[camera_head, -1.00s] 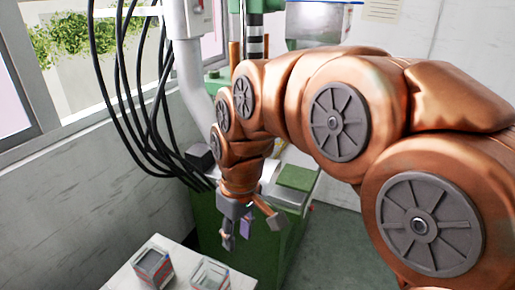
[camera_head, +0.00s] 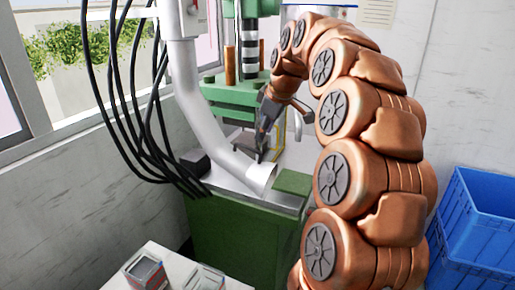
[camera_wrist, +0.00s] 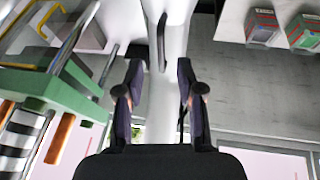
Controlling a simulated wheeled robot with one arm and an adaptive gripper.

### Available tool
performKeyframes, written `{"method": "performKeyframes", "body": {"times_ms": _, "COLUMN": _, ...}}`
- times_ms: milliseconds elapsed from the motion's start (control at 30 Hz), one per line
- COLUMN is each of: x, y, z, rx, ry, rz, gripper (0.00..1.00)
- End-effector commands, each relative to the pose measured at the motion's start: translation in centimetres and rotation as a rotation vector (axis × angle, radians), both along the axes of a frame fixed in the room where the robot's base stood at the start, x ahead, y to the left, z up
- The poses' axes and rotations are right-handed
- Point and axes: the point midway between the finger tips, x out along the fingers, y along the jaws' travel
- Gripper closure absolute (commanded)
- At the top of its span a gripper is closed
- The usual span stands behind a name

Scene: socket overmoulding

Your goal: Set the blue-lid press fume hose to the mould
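The fume hose (camera_head: 210,120) is a thick pale grey pipe that comes down from the top and bends right. Its open end (camera_head: 264,176) is over the press bed. In the wrist view the pale hose (camera_wrist: 168,110) runs between my two fingers, with a dark handle-like bar (camera_wrist: 162,42) on it. My gripper (camera_head: 278,132) is beside the hose's lower part, at the press. In the wrist view my gripper (camera_wrist: 160,68) has its fingers apart, with no clear contact on the hose. The blue-lid press (camera_head: 240,95) is green; I cannot make out its mould clearly.
Black cables (camera_head: 135,110) hang left of the hose. A green block (camera_head: 292,183) lies on the bed's right. A white table (camera_head: 120,285) in front holds small boxes (camera_head: 146,272). Blue crates (camera_head: 470,230) stand at the right. Green press parts (camera_wrist: 55,90) show in the wrist view.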

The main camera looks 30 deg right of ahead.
Motion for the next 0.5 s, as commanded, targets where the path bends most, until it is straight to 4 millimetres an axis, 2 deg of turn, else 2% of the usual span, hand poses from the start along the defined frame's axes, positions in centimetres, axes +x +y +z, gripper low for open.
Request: {"method": "performKeyframes", "body": {"times_ms": 500, "x": 2.4, "y": 0.2, "z": -5.2, "rx": 0.001, "ry": 0.004, "rz": 0.000, "gripper": 0.63}}
